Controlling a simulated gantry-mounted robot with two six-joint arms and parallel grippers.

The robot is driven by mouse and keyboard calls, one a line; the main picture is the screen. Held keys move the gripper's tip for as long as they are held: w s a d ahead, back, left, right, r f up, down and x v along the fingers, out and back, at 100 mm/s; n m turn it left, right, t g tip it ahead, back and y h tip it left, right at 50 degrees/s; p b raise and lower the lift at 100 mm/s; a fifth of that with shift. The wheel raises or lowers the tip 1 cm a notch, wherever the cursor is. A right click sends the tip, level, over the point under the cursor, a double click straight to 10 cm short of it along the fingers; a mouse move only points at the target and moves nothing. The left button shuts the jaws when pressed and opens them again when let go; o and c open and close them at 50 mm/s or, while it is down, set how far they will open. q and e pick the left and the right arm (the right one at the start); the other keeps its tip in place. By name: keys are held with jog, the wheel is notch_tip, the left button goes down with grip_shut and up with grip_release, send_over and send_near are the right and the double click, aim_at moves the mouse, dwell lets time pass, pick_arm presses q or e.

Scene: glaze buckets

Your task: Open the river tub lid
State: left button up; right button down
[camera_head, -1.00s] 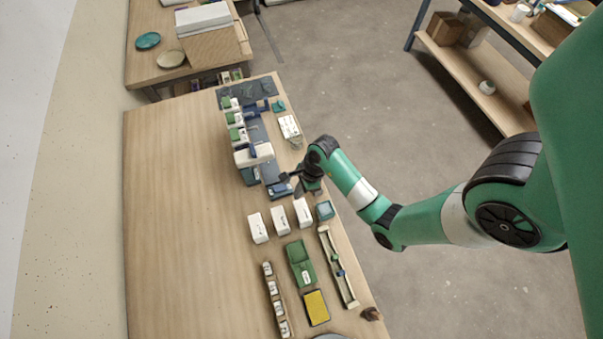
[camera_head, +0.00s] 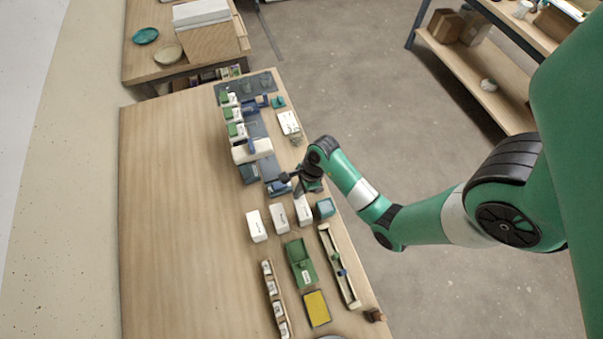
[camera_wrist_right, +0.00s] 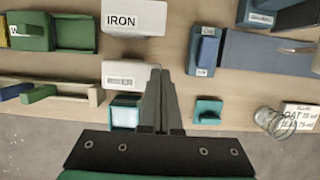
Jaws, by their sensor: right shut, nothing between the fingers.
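My right gripper (camera_head: 300,186) is above the right side of the bench, just beyond a row of white tubs (camera_head: 257,227). In the right wrist view its fingers (camera_wrist_right: 158,72) are together and empty, beside the white tub labelled IRON (camera_wrist_right: 134,18) and a second white tub (camera_wrist_right: 130,74). That second tub's label is too small to read. I cannot read a river label on any tub, so I cannot tell which is the river tub or how its lid stands. My left gripper is not in view.
A blue tray (camera_wrist_right: 270,52) with a blue block (camera_wrist_right: 204,50) lies right of the fingers. A teal box (camera_wrist_right: 125,112), teal piece (camera_wrist_right: 207,110), glass jar (camera_wrist_right: 268,117) and white card (camera_wrist_right: 298,116) are near the bench edge. The bench's left side (camera_head: 175,220) is clear.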

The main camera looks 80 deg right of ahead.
jog(key=shift+f+b, duration=0.75)
jog(key=shift+f, duration=0.1)
jog(key=shift+d+r, duration=0.1)
jog(key=shift+r, duration=0.1)
notch_tip(320, 180, up, 8)
jog(key=w+d+p, duration=0.1)
jog(key=d+p, duration=0.1)
jog(key=p, duration=0.7)
jog(key=shift+w+d+f, duration=0.15)
jog(key=shift+w+d, duration=0.05)
jog(key=shift+w, duration=0.15)
